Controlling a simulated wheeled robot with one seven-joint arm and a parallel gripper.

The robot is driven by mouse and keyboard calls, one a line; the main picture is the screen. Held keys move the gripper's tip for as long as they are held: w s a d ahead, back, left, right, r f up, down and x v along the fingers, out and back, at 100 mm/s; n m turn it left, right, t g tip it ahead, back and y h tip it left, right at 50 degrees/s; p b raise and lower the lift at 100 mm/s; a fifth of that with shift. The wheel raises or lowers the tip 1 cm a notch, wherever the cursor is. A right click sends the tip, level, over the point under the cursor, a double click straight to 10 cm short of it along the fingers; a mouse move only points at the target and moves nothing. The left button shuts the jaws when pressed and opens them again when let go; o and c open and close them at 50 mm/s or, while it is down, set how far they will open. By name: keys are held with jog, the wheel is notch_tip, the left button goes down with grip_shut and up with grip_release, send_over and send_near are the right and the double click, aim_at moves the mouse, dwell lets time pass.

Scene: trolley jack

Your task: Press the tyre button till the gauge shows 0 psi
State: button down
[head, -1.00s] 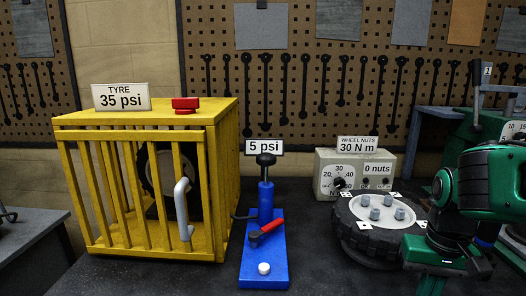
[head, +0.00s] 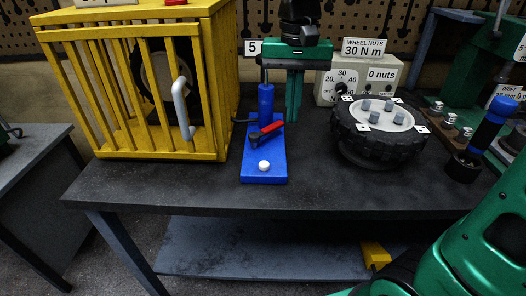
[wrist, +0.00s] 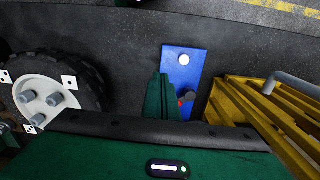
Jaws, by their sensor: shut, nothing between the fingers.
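The red button (head: 175,2) sits on top of the yellow cage (head: 212,30), cut by the top edge of the head view. Only the lower edge of the white tyre gauge sign (head: 105,3) shows beside it, so its reading is out of view. My gripper (head: 293,118) points down, shut and empty, just right of the blue pump (head: 265,105) and right of the cage, apart from the button. In the wrist view the shut green fingers (wrist: 160,98) hang beside the pump's blue base (wrist: 188,62). The red button is not in the wrist view.
A white knob (head: 264,166) is on the pump's base and a red-handled lever (head: 265,131) above it. A grey handle (head: 181,105) sticks out of the cage front. A wheel (head: 375,150) lies to the right. The bench front (head: 220,200) is clear.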

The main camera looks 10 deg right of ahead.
jog(key=r, duration=0.2)
send_over(264, 163)
jog(key=shift+a+f, duration=0.1)
jog(key=shift+f, duration=0.05)
jog(key=shift+f, duration=0.1)
notch_tip(264, 163, down, 14)
jog(key=shift+r, duration=0.1)
dwell(0.4)
